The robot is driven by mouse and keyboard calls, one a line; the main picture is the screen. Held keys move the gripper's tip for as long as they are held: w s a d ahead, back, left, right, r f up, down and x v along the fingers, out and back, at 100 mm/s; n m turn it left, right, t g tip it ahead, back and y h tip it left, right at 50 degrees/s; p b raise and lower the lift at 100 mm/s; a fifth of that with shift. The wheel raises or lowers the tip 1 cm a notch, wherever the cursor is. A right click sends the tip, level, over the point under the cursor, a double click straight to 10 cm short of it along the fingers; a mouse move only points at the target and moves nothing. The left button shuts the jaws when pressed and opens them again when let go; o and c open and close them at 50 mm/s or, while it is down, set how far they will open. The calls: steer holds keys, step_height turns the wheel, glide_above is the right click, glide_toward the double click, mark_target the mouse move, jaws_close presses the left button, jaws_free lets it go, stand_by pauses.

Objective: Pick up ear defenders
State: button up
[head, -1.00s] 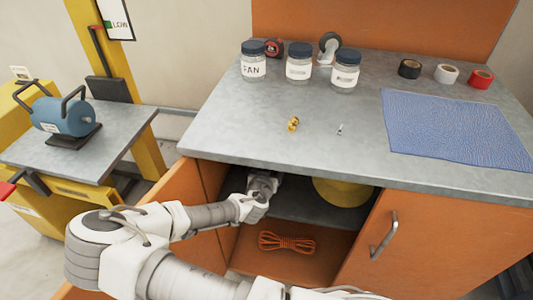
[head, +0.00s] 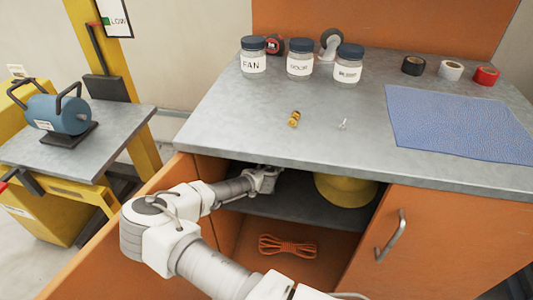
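I see no ear defenders that I can make out in the head view. My gripper (head: 268,178) is inside the open cupboard under the workbench top, above the grey shelf (head: 290,207). Its fingers are small and partly hidden by the bench edge, so I cannot tell whether they are open or shut. A yellow rounded object (head: 345,190) stands on the shelf to the right of my gripper, apart from it; its top is hidden by the bench top.
The left cupboard door (head: 125,235) stands open beside my arm; the right door (head: 430,240) is shut. An orange rope coil (head: 287,246) lies below the shelf. Jars (head: 300,60), tape rolls (head: 451,70) and a blue mat (head: 460,122) are on the bench top (head: 230,130).

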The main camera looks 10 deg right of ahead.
steer(key=shift+c, duration=0.2)
jaws_close()
steer(key=shift+r, duration=0.2)
